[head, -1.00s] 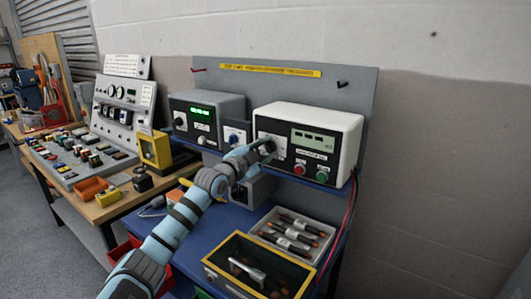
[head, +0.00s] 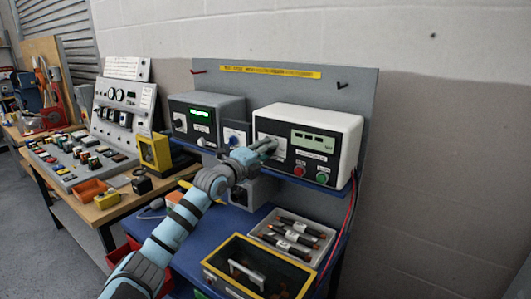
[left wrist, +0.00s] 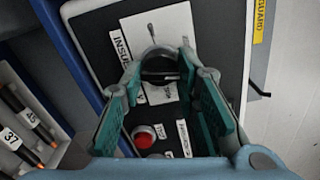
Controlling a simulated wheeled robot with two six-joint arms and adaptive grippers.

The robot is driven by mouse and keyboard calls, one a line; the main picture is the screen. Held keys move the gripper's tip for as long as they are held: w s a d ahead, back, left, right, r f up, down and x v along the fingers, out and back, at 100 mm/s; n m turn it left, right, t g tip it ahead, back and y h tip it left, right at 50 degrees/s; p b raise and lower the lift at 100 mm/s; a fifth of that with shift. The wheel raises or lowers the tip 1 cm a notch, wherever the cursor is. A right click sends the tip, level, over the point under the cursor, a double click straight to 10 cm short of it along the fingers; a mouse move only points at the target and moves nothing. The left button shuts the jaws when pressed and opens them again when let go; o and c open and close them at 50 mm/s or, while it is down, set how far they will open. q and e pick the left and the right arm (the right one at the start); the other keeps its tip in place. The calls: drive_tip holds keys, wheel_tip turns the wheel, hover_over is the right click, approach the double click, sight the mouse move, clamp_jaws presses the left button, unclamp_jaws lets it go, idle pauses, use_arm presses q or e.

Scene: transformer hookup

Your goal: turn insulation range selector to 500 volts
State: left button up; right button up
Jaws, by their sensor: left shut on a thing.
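The insulation tester (head: 345,125) is a white-cased box with a dark front on the blue shelf. Its lit display (head: 313,143) is too small to read. Its range selector knob (left wrist: 160,68) shows in the left wrist view as a dark round knob on a white label plate, with the word "INSUL..." partly visible beside it. My left gripper (head: 268,147) is at the tester's front, and in the left wrist view its two fingers (left wrist: 162,72) close on the knob from both sides. The gripper hides the knob in the head view. The knob's setting cannot be read. My right gripper is not in view.
A red button (head: 300,170) and a green button (head: 321,176) sit below the display. A tray (head: 320,250) of probes and a yellow-rimmed box (head: 215,268) lie below.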

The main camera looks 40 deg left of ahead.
use_arm(q)
drive_tip(key=shift+r+m, duration=0.1)
drive_tip(key=shift+m, duration=1.4)
drive_tip(key=o, duration=1.2)
drive_tip(key=shift+c, duration=0.2)
